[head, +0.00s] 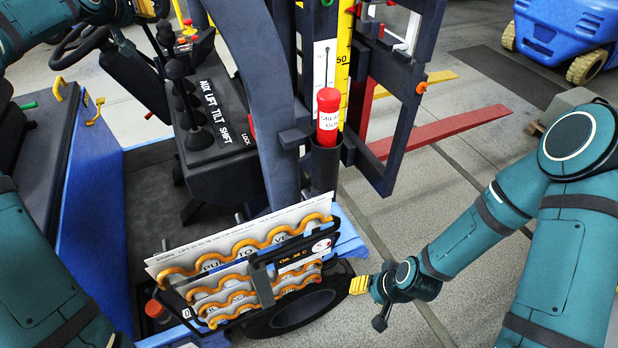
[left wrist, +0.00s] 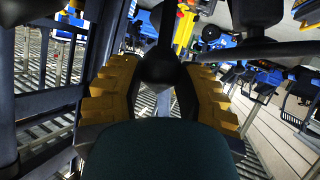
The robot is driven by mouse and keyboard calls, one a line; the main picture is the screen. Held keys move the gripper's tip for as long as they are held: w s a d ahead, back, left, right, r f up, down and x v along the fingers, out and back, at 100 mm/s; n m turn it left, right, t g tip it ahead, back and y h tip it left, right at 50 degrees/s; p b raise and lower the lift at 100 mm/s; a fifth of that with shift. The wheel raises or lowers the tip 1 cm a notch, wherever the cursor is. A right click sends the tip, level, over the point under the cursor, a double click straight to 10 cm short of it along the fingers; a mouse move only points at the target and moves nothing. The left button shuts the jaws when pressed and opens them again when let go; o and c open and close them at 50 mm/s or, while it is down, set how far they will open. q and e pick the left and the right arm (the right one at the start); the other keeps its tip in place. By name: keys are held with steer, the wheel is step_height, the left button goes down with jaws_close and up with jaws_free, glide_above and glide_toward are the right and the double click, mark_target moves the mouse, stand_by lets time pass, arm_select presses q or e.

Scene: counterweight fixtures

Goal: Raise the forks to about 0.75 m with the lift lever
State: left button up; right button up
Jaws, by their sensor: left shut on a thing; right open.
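The control console (head: 215,150) carries several black levers beside labels AUX, LIFT, TILT and SHIFT. A black knob (head: 175,68) stands over the lever row. My left gripper (head: 146,8) is at the top edge of the head view, mostly cut off. In the left wrist view, its yellow fingers are shut around a black lever knob (left wrist: 165,68); which label that lever belongs to is unclear. A red fork (head: 440,130) reaches right from the dark mast. A yellow scale (head: 342,62) marked 50 is on the mast. My right gripper (head: 359,285), small in view, is open and empty.
A red bottle (head: 327,112) stands in a dark holder by the mast. A rack of cards with orange wavy edges (head: 240,255) is in front of the console. A steering wheel (head: 78,45) is at the upper left. Grey floor is free right of the mast; a blue machine (head: 568,35) stands behind.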

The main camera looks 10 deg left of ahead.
arm_select(q)
steer(key=shift+w+d+r+p, duration=0.1)
steer(key=shift+w+d+p, duration=0.25)
steer(key=shift+d, duration=0.25)
stand_by(1.8)
steer(key=shift+w+d+r+p, duration=0.1)
steer(key=shift+w+d+p, duration=0.4)
steer(key=shift+d, duration=0.5)
steer(key=shift+w+d, duration=0.35)
